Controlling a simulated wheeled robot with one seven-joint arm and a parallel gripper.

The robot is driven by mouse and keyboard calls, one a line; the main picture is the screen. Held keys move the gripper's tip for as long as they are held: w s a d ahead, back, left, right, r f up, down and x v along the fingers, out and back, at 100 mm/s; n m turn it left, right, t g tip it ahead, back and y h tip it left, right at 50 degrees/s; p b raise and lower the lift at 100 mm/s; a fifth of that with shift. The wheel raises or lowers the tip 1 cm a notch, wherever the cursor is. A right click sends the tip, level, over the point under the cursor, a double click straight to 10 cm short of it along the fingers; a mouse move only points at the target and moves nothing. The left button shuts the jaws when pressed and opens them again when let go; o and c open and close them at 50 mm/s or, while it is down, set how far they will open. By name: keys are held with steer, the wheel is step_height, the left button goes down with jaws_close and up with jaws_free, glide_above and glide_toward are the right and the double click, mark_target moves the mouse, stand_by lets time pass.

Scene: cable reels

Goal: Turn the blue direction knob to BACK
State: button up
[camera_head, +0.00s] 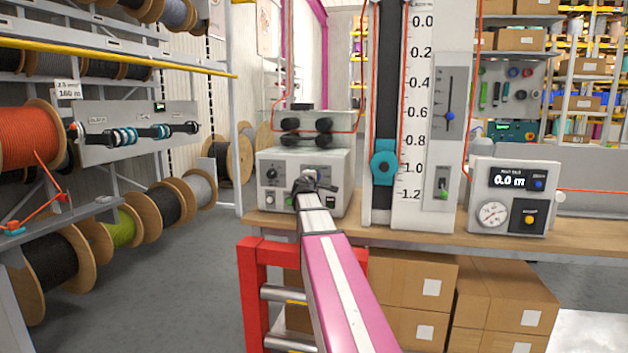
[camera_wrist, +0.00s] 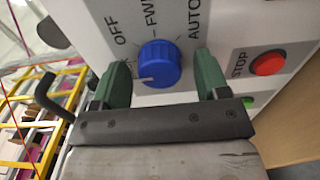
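The blue knob (camera_wrist: 160,64) sits on a white panel in the wrist view. The labels OFF, a partly cut-off FW and AUTO stand around its far side; no BACK label shows. A short white mark shows at the knob's lower left. My gripper (camera_wrist: 161,68) is open, its two green fingers on either side of the knob. I cannot tell whether they touch it. In the head view my gripper (camera_head: 308,184) is at the front of the white control box (camera_head: 342,190) and largely hides the knob.
A red STOP button (camera_wrist: 268,64) and a green button (camera_wrist: 248,101) are right of the knob. A tall scale panel (camera_head: 415,215) and a meter box (camera_head: 550,195) share the bench (camera_head: 375,235). Cable reels (camera_head: 160,205) stand at the left, cartons (camera_head: 505,295) below the bench.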

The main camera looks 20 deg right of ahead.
steer(key=v, duration=1)
steer(key=shift+s+a, duration=0.25)
steer(key=shift+s, duration=0.05)
